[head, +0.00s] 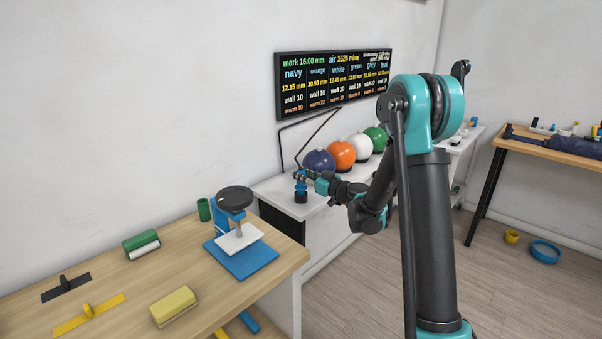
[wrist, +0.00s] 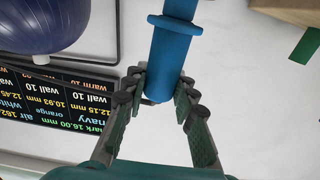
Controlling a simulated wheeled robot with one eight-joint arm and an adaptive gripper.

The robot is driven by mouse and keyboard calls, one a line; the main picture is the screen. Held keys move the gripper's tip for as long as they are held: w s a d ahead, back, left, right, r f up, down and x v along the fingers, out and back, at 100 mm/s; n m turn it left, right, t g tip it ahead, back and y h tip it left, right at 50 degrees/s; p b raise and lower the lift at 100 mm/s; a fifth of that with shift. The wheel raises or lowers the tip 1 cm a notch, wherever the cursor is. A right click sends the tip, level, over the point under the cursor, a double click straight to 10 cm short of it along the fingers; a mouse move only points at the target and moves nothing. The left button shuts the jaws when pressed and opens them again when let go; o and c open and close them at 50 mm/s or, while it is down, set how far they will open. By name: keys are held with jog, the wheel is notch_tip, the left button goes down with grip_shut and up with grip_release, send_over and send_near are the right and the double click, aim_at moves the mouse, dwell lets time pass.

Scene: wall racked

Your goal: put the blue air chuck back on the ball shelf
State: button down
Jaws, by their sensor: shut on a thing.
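The blue air chuck (wrist: 173,55) is between the fingers of my gripper (wrist: 160,97) in the wrist view, with its flanged part beyond the fingertips. In the head view my gripper (head: 311,180) is shut on the chuck (head: 301,181) at the near end of the white ball shelf (head: 285,205). The chuck looks upright, just above a short black round piece (head: 300,196) on the shelf. I cannot tell whether they touch. The navy ball (head: 319,161) is close behind my gripper and also shows in the wrist view (wrist: 42,22).
Orange (head: 341,153), white (head: 358,146) and green (head: 377,138) balls stand farther along the shelf. A thin black frame (head: 281,140) rises behind the chuck. A display board (head: 333,82) hangs above. The wooden table (head: 120,305) at left holds a blue stand (head: 240,258) near the shelf.

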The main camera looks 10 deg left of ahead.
jog(key=shift+f, duration=0.95)
jog(key=c, duration=1.1)
grip_release()
jog(key=shift+c, duration=0.2)
jog(key=shift+r, duration=5)
